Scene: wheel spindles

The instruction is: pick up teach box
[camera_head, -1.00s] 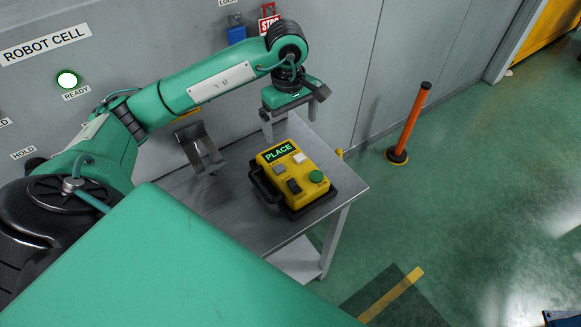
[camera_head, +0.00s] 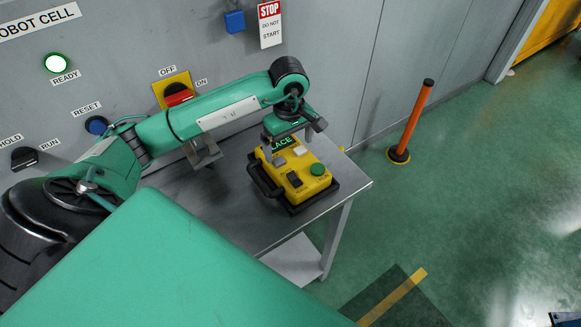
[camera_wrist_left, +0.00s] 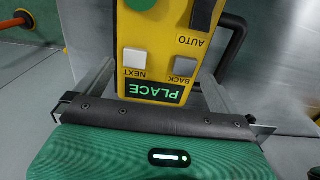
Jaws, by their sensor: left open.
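The teach box (camera_head: 309,185) is yellow with a black frame and side handle, a PLACE display and several buttons. It lies on the metal table in the head view. My left gripper (camera_head: 285,152) is open at the box's far end, by the display, partly hiding it. In the left wrist view the teach box (camera_wrist_left: 160,60) extends between the spread fingers, its PLACE display nearest the palm. The fingers show gaps to its sides. My right gripper is not in view.
The metal table (camera_head: 225,215) carries a grey bracket (camera_head: 203,153) left of the box. Behind is a grey wall panel with a red switch (camera_head: 179,95) and a blue padlock (camera_head: 235,22). An orange post (camera_head: 412,120) stands on the green floor to the right.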

